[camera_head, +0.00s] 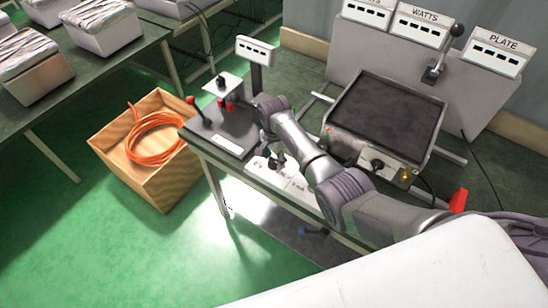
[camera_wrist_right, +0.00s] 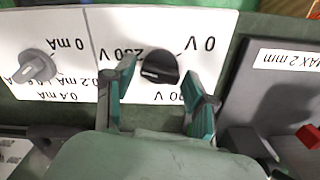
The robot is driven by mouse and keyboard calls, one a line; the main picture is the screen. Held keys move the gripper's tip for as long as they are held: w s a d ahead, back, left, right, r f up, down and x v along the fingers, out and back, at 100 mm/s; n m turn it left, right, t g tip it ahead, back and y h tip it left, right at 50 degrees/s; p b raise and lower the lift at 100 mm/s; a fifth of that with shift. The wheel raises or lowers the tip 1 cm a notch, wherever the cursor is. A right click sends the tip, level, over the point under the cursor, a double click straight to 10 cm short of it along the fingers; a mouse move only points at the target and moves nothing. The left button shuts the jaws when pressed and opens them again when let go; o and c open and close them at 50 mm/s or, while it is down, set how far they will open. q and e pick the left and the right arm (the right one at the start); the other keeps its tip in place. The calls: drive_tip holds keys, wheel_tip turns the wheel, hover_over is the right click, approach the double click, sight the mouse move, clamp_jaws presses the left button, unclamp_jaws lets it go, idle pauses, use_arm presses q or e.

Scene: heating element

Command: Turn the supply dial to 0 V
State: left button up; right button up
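The supply dial is a round black knob (camera_wrist_right: 160,67) on a white plate (camera_wrist_right: 140,28) in the right wrist view. Upside-down labels surround it: "0 V" at upper right, "230 V" at upper left and a partly hidden one at lower right. A pale mark shows on the knob's left part; its exact setting is hard to read. My right gripper (camera_wrist_right: 160,95) is open, one teal-padded finger on each side of the knob, with gaps visible. In the head view my right gripper (camera_head: 278,158) is small and dark over the white panel (camera_head: 256,170). My left gripper is not seen.
A second, grey dial (camera_wrist_right: 38,66) with mA labels sits left of the supply dial. A dark box (camera_wrist_right: 270,85) marked "MAX 2 mm" stands close on the right. In the head view a large hotplate (camera_head: 388,115) stands near my arm; a wooden crate (camera_head: 180,180) sits on the floor.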

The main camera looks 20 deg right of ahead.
drive_tip(key=c, duration=0.7)
